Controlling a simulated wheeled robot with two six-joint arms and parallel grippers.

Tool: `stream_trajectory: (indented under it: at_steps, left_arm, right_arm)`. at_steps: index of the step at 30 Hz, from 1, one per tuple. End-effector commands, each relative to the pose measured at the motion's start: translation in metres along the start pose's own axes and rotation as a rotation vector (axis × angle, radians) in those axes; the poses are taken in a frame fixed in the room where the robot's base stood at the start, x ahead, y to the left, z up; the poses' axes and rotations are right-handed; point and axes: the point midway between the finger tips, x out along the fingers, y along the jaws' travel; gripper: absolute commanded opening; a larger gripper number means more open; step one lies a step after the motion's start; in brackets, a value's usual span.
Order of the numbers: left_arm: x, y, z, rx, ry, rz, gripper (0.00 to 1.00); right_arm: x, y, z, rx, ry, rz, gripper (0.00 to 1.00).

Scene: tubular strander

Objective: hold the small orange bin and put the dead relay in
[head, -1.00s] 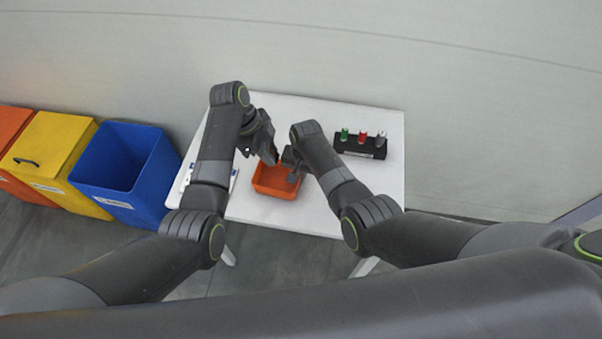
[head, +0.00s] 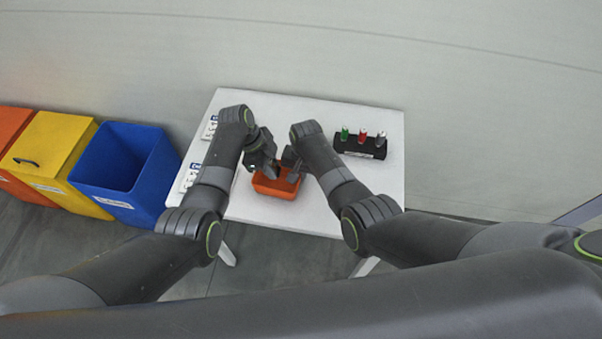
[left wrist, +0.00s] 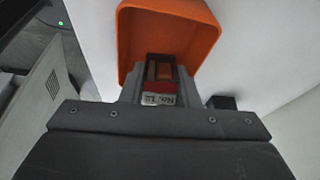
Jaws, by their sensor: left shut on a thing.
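The small orange bin (head: 275,188) stands on the white table near its front edge. It also shows in the left wrist view (left wrist: 131,35), open side toward that camera. My left gripper (head: 265,172) is over the bin's left part. It is shut on a small relay (left wrist: 158,88) with a red part and a pale printed label, which shows between the fingers in front of the bin. My right gripper (head: 291,165) is at the bin's right rear side; its fingertips are too small and hidden to tell whether they grip the rim.
A black holder (head: 358,148) with green, red and grey-white pieces stands at the table's right rear. White labelled items (head: 189,178) lie along the left edge. Blue (head: 122,165), yellow and orange-red bins stand on the floor at left. The table's right front is clear.

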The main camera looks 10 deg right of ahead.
Motion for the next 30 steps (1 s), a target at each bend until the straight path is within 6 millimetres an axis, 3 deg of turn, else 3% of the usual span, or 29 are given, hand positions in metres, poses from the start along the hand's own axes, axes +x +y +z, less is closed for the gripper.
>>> stream_trajectory:
  at_steps: [14, 15, 20, 30]
  left_arm:
    - [0.0111, 0.0004, 0.0042, -0.001, 0.000, 0.000, 0.00]
    - [0.0111, 0.0004, 0.0042, -0.001, 0.000, 0.000, 0.31]
    - [0.0111, 0.0004, 0.0042, -0.001, 0.000, 0.000, 0.52]
    - [0.0097, 0.0004, 0.0043, -0.001, 0.000, 0.000, 0.54]
  right_arm:
    - [-0.0001, -0.0001, 0.0000, 0.000, 0.000, 0.000, 0.00]
    - [-0.0001, -0.0001, 0.0000, 0.000, 0.000, 0.000, 0.00]
    - [-0.0001, -0.0001, 0.0000, 0.000, 0.000, 0.000, 0.00]
    - [-0.0001, -0.0001, -0.0001, 0.000, 0.000, 0.000, 0.00]
